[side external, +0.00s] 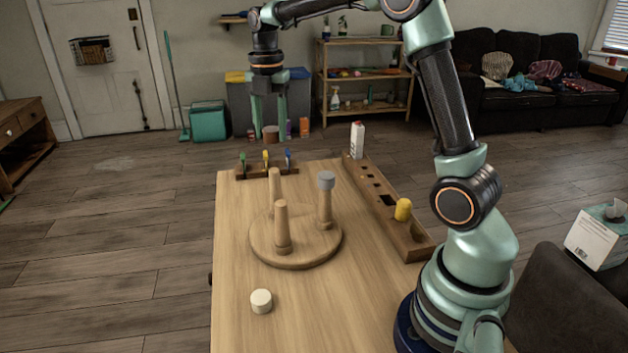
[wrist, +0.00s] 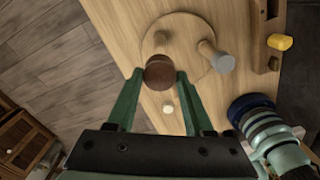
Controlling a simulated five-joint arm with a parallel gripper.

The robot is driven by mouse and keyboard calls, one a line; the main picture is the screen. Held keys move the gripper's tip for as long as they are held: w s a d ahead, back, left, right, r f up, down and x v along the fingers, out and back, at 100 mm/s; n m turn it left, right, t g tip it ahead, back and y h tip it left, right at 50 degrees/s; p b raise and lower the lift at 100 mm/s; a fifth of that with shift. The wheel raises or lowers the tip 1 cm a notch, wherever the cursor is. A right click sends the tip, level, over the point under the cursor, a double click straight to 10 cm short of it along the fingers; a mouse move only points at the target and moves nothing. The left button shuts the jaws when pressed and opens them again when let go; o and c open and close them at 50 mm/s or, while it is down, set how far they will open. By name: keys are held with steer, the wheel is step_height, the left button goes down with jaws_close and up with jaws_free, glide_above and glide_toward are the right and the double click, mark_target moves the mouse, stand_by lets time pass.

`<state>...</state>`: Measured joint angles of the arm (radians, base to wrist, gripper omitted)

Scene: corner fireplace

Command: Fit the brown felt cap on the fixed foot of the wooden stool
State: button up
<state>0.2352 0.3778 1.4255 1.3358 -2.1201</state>
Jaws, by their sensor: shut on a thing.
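In the wrist view the brown cap (wrist: 160,72) sits between the two green fingertips. The wooden stool (side external: 295,257) lies upside down on the table, its round seat down and three legs pointing up. The right leg wears a grey cap (side external: 326,180); the other two, the far leg (side external: 274,190) and the near leg (side external: 282,228), have bare tops. In the wrist view the brown cap hides part of the stool (wrist: 197,85).
A cream cap (side external: 261,301) lies on the near table. A yellow cap (side external: 403,209) sits in a long wooden rack (side external: 378,190) along the right edge. A small rack with coloured clips (side external: 265,170) and a white carton (side external: 357,140) stand at the far end.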

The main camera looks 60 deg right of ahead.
mark_target(273, 170)
steer(key=shift+f, duration=3.2)
steer(key=shift+f, duration=1.45)
steer(key=o, duration=1.3)
steer(key=shift+r, duration=0.1)
